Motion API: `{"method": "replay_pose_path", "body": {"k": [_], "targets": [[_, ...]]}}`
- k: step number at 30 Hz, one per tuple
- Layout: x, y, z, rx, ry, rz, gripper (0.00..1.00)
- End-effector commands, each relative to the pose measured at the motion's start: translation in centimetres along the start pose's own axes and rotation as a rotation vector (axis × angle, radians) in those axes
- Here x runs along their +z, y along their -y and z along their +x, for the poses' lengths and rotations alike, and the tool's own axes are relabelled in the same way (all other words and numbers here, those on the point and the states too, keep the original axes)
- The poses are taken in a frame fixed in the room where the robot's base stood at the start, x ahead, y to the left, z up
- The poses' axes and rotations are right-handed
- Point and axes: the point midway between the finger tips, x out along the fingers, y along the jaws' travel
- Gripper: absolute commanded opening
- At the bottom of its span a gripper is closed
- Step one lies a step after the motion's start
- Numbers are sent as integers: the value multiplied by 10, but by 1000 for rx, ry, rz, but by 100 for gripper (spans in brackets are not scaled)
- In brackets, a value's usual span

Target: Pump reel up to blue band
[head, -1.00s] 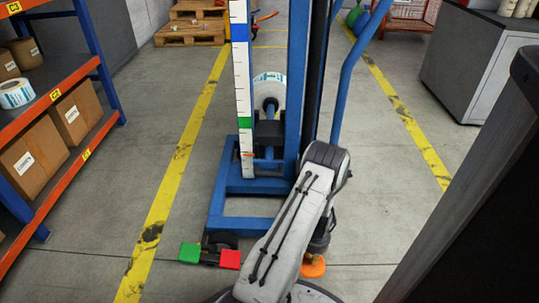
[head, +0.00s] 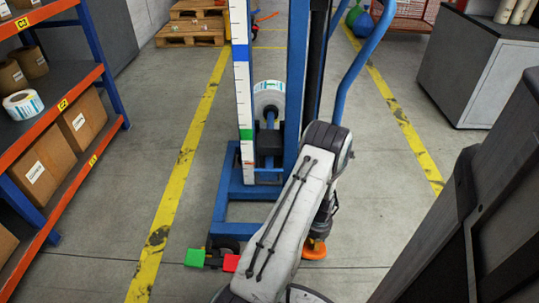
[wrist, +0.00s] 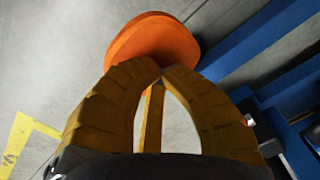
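The label reel (head: 268,99), white with a printed label, sits on a black carriage (head: 268,144) in the blue lifting stand (head: 300,90). A white scale beside it carries a blue band (head: 241,51) high up and a green band (head: 246,134) lower down. The reel is well below the blue band, slightly above the green one. The orange pedal (head: 314,249) is low at the stand's right side. In the wrist view, the yellow fingers of my gripper (wrist: 162,72) meet at their tips, right at the orange pedal's edge (wrist: 150,40). Contact is unclear.
A green block (head: 195,257) and a red block (head: 231,263) lie at the stand's front foot. Shelving (head: 50,100) with boxes is at the left, a grey cabinet (head: 478,75) at the right. Yellow floor lines (head: 180,180) border the lane.

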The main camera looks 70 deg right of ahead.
Motion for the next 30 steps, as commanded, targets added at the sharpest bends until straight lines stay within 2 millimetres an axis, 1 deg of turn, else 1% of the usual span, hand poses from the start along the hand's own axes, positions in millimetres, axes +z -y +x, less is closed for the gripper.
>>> {"method": "replay_pose_path", "body": {"k": [1, 5, 17, 20, 30], "targets": [[1, 0, -11, 0, 3, 0, 0], [2, 0, -20, 0, 5, 0, 0], [1, 0, -21, 0, 3, 0, 0], [1, 0, -12, 0, 4, 0, 0], [0, 0, 42, 0, 0, -1, 0]]}}
